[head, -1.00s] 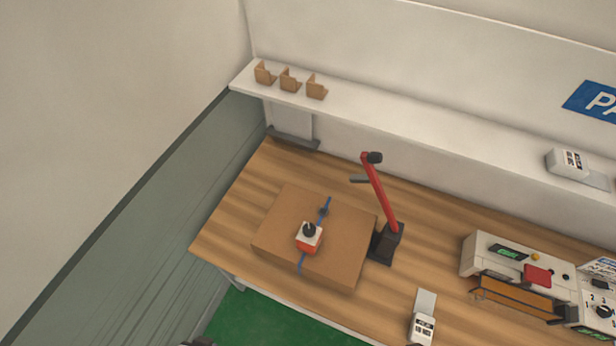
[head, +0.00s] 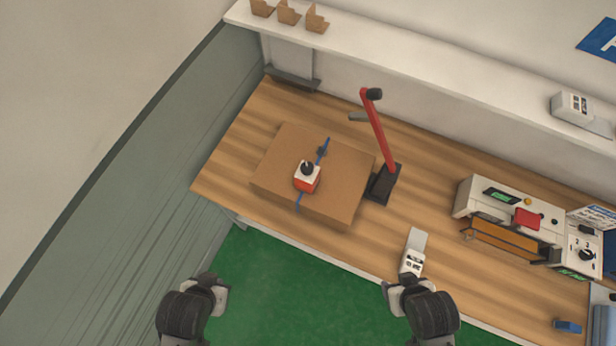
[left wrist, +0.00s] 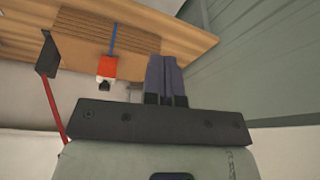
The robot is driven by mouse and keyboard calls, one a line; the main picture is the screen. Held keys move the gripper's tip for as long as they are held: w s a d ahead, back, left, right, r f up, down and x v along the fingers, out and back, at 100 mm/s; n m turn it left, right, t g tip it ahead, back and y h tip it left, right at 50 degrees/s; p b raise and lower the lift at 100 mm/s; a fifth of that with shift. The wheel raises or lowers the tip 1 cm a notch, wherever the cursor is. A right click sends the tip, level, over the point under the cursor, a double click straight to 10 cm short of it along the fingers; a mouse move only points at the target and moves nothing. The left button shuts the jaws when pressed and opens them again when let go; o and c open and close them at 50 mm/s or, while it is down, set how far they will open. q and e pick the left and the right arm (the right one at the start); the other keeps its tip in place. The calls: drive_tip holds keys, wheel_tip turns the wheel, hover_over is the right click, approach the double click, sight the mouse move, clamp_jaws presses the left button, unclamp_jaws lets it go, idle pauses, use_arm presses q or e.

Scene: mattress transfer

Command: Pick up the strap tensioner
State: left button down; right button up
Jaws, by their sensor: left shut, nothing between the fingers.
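The strap tensioner appears to be a small red-and-white block with a black knob (head: 307,178). It sits upright on top of a brown cardboard box (head: 345,200), on the blue strap (head: 323,152) that crosses the box. The left wrist view also shows the tensioner (left wrist: 107,70), upside down, left of my fingers and apart from them. My left gripper (left wrist: 164,62) is shut and empty. In the head view, parts of my two arms show low in front of the bench, left and right. My right fingers cannot be made out there.
The box lies on a wooden bench (head: 225,160). A red-armed stand with a black base (head: 382,184) is close at its right. A white device (head: 412,262) and a larger machine (head: 510,205) stand farther right. Green floor (head: 300,290) is open in front.

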use_arm(q)
drive_tip(key=shift+d, duration=0.15)
drive_tip(key=c, duration=1.8)
unclamp_jaws()
drive_tip(key=shift+c, duration=0.2)
drive_tip(key=o, duration=0.7)
drive_tip(key=shift+a, duration=0.2)
drive_tip(key=o, duration=0.7)
drive_tip(key=shift+c, duration=0.2)
drive_tip(key=shift+d, duration=0.1)
